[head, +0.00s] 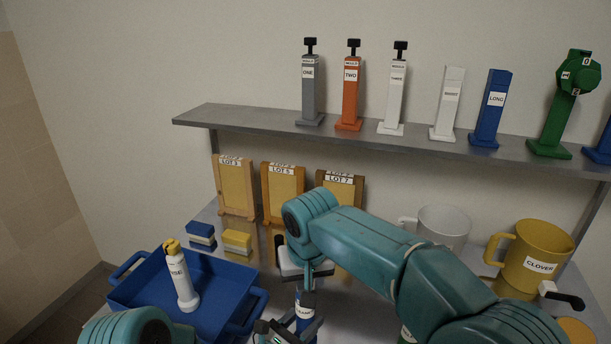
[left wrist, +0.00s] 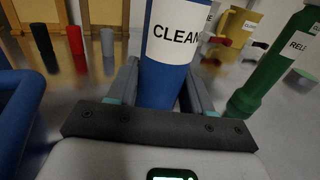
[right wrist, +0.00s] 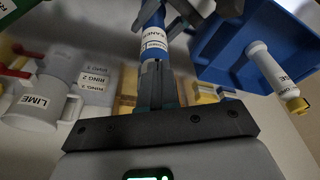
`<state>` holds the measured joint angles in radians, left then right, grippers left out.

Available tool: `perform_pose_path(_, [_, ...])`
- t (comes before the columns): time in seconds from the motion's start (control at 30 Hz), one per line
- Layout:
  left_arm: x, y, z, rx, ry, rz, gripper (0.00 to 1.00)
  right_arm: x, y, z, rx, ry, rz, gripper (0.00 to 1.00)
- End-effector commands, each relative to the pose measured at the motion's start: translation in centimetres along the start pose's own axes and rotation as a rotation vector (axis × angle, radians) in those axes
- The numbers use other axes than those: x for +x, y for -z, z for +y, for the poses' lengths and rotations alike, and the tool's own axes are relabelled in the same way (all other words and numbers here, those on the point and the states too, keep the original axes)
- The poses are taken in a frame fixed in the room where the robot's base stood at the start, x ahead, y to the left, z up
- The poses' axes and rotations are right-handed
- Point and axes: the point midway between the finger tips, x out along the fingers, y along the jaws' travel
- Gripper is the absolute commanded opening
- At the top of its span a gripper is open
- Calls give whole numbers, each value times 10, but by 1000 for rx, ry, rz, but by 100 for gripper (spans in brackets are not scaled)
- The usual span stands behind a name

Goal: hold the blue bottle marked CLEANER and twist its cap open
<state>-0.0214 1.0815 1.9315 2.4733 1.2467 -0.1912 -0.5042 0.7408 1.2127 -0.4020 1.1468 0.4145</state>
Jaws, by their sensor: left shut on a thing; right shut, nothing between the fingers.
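The blue bottle marked CLEANER (head: 304,307) stands upright below my right arm in the head view. My left gripper (head: 289,328) is shut on its body. In the left wrist view the bottle (left wrist: 168,75) sits between the two fingers, its white label facing the camera and its top out of frame. My right gripper (head: 305,284) points down over the bottle, shut and empty. In the right wrist view its closed fingertips (right wrist: 154,82) line up with the bottle (right wrist: 152,45), right at its end. I cannot make out the cap or tell whether the fingers touch it.
A blue tray (head: 131,290) holding a white yellow-capped bottle (head: 181,278) is at left. Sponges (head: 237,242) and wooden LOT frames (head: 283,188) stand behind. A white mug (head: 446,226) and the yellow CLOVER mug (head: 540,250) are at right. A shelf (head: 360,143) holds several posts.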

Motion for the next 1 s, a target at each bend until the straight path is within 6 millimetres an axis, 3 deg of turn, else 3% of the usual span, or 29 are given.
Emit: perform_pose_path(1.0, [0,0,0,0,0,0,8,0,-1,11,0,-1,1,0])
